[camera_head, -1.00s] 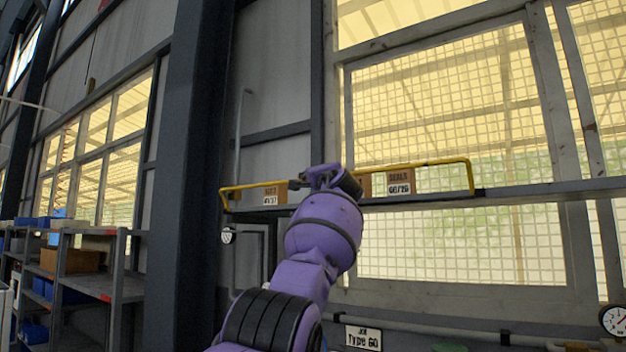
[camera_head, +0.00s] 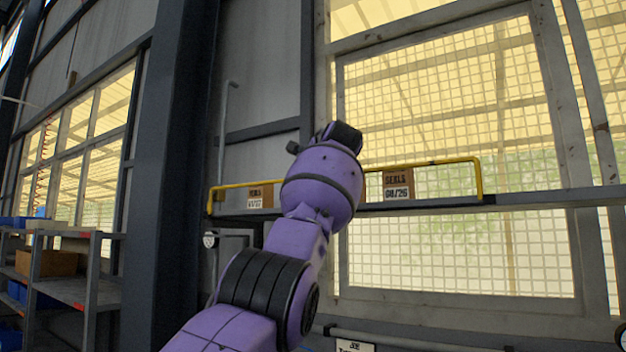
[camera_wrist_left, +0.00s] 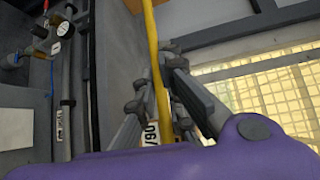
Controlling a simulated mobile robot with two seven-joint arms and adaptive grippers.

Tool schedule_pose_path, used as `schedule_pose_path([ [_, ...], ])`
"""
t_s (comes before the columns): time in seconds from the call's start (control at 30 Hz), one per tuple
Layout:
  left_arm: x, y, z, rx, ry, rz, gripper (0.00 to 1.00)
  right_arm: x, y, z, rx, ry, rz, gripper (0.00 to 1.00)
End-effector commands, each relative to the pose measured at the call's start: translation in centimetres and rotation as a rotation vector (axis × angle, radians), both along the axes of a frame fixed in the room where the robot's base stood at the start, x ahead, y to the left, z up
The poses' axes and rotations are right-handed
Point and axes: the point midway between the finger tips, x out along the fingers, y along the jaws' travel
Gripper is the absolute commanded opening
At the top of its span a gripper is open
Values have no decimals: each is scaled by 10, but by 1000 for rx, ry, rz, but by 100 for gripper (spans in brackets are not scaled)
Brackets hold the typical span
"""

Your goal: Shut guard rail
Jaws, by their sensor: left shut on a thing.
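The guard rail (camera_head: 430,163) is a thin yellow bar with bent-down ends. In the head view the fingers are hidden behind my purple wrist. My right gripper is not in view.
Two brown boxes with labels, one at the left (camera_head: 261,196) and one right of my wrist (camera_head: 398,182), sit behind the rail. A dark column (camera_head: 175,170) and a storage rack (camera_head: 60,270) are at the left. A gauge (camera_wrist_left: 62,28) and pipes show in the wrist view.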

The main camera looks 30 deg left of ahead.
Motion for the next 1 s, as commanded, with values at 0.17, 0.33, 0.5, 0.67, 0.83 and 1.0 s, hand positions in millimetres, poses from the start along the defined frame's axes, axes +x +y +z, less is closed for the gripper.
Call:
schedule_pose_path([
  [0.17,-3,0,5,-1,-3,0,0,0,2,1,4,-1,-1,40],
  [0.33,-3,0,4,-2,-3,-1,0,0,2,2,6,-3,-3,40],
  [0.5,-3,0,4,-2,-3,-1,21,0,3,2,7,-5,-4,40],
  [0.67,-2,0,2,-1,1,-1,28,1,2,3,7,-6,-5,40],
  [0.83,-1,0,0,-1,4,-1,28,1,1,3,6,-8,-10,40],
  [1.0,-4,-4,1,1,2,-1,28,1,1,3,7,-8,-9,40],
])
